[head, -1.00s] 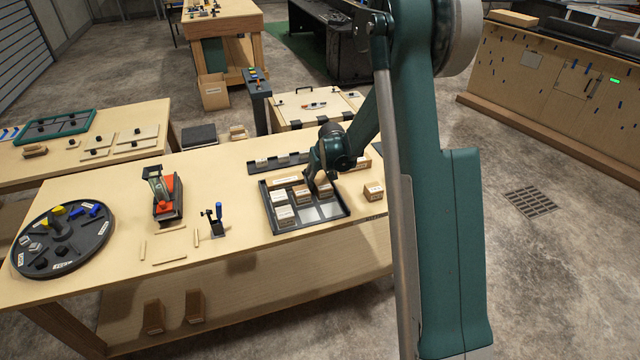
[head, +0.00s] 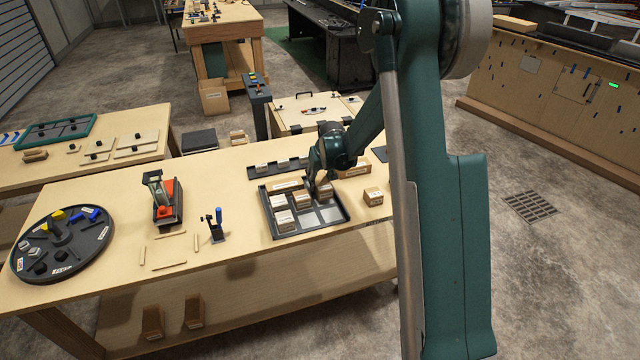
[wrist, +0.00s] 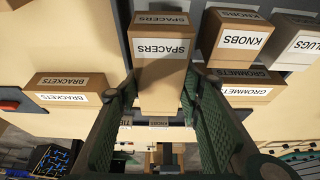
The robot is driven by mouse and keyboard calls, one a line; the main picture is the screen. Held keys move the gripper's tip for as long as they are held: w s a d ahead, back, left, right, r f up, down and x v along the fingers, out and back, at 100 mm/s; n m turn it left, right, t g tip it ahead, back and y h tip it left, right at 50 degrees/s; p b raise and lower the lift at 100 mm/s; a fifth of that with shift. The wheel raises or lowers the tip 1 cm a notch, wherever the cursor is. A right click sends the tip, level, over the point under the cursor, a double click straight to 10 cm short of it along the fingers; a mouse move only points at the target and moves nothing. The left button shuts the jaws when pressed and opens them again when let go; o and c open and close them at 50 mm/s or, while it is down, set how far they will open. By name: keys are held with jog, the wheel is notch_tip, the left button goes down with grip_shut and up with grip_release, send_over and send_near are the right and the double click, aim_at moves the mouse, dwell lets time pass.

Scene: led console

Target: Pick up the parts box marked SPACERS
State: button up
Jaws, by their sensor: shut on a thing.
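The parts box marked SPACERS (wrist: 160,85) is light brown with white labels. In the wrist view it stands between the two fingers of my gripper (wrist: 157,100), which is shut on it. In the head view my gripper (head: 318,188) is over the right back part of the dark tray (head: 332,222), with a box (head: 325,191) at its fingertips. I cannot tell from the pictures whether the box is clear of the tray floor.
In the wrist view a KNOBS box (wrist: 240,42) and a GROMMET box (wrist: 250,88) are close to the right finger. A BRACKETS box (wrist: 68,90) is at the left. In the head view a lone box (head: 374,196) sits right of the tray.

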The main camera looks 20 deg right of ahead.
aim_at(320, 178)
notch_tip(320, 178, up, 8)
jog(key=shift+f, duration=0.15)
dwell(0.3)
dwell(0.7)
jog(key=w+a+b, duration=0.1)
jog(key=w+a, duration=0.1)
jog(key=a, duration=0.4)
jog(key=w+a+b, duration=0.2)
jog(key=a, duration=0.4)
jog(key=w+a+b, duration=0.2)
jog(key=a, duration=0.4)
jog(key=shift+w+a+f, duration=0.2)
jog(key=shift+a+f, duration=0.2)
jog(key=w+a+b, duration=0.1)
jog(key=a+b, duration=0.3)
jog(key=a, duration=1.3)
jog(key=shift+w+a+r, duration=0.25)
jog(key=shift+w+a, duration=0.05)
jog(key=shift+a, duration=0.05)
jog(key=shift+f+b, duration=0.65)
jog(key=shift+f, duration=2.5)
jog(key=shift+f+b, duration=0.4)
jog(key=shift+f, duration=1.45)
